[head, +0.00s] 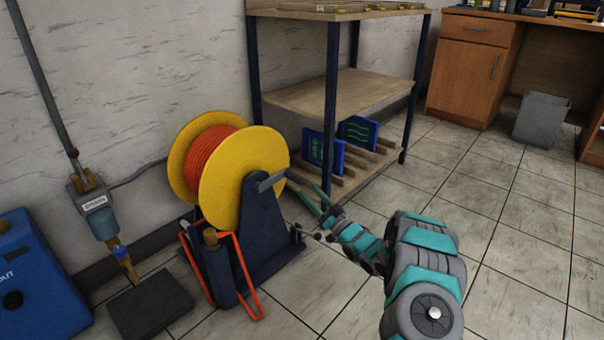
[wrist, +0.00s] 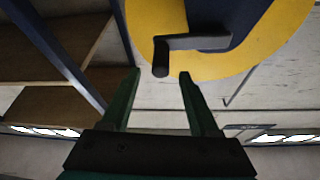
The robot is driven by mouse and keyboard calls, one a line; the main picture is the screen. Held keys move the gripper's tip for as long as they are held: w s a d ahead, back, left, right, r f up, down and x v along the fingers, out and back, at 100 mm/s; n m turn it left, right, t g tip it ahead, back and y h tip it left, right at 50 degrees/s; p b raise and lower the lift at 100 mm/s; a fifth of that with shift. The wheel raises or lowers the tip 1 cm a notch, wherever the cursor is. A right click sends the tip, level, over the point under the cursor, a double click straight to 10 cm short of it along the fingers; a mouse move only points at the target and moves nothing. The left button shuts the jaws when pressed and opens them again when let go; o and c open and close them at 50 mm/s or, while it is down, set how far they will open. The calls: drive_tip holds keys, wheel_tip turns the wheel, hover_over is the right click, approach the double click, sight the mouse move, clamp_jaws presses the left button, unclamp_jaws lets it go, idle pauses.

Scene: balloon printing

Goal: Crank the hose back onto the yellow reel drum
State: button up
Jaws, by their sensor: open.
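The yellow reel drum (head: 246,180) stands on a dark blue stand (head: 262,226) at the centre left of the head view, with orange-red hose (head: 212,158) wound between its flanges. A grey crank (head: 270,182) sticks out from the hub on the right side. In the wrist view the crank's dark handle (wrist: 161,58) hangs from its arm in front of the yellow flange (wrist: 262,48). My gripper (head: 312,193) is open and empty, right of the reel. In the wrist view its green fingers (wrist: 160,75) point toward the handle, which shows near their tips. I cannot tell whether they touch.
A shelf unit (head: 330,100) with blue boards (head: 322,150) stands behind my gripper. A blue machine (head: 35,285) and a dark floor plate (head: 150,305) lie left.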

sight(296, 178)
drive_tip(key=shift+y, duration=0.3)
drive_tip(key=shift+b+x, duration=0.5)
drive_tip(key=shift+x, duration=3.3)
drive_tip(key=shift+f, duration=0.1)
clamp_jaws()
